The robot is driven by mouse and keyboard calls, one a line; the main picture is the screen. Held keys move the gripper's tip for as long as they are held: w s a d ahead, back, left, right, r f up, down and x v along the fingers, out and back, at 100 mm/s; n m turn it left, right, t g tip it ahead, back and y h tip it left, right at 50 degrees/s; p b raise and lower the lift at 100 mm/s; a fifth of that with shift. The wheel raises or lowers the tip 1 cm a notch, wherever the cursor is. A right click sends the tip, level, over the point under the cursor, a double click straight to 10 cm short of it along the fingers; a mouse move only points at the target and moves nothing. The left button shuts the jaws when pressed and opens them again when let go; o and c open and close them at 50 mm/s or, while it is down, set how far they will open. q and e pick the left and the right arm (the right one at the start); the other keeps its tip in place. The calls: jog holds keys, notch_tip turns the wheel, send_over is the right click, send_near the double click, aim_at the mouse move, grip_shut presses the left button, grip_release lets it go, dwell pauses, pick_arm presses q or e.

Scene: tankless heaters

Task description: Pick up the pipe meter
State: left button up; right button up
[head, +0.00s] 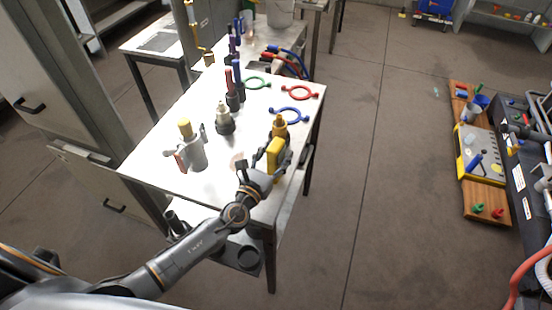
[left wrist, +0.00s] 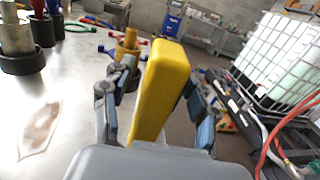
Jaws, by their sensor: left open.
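A yellow upright block-shaped thing (head: 274,154), which I take for the pipe meter, is at the near right part of the metal table (head: 213,186). In the left wrist view the yellow block (left wrist: 163,88) stands between the two fingers of my left gripper (left wrist: 158,98). The fingers are apart, with a visible gap on the left side. In the head view my left gripper (head: 268,172) is right at the block and hides its lower part. My right gripper is in neither view.
A grey fitting with a yellow cap (head: 189,150) stands left on the table, with a dark-based fitting (head: 224,120) behind it. A brass-coloured piece (head: 279,126) is just behind the block. Red (head: 300,93) and blue (head: 291,115) ring tools lie further back.

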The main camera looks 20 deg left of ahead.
pick_arm(q)
jog(key=shift+w, duration=0.3)
jog(key=shift+s, duration=0.1)
jog(key=shift+c, duration=0.8)
grip_shut()
jog(key=shift+r, duration=0.15)
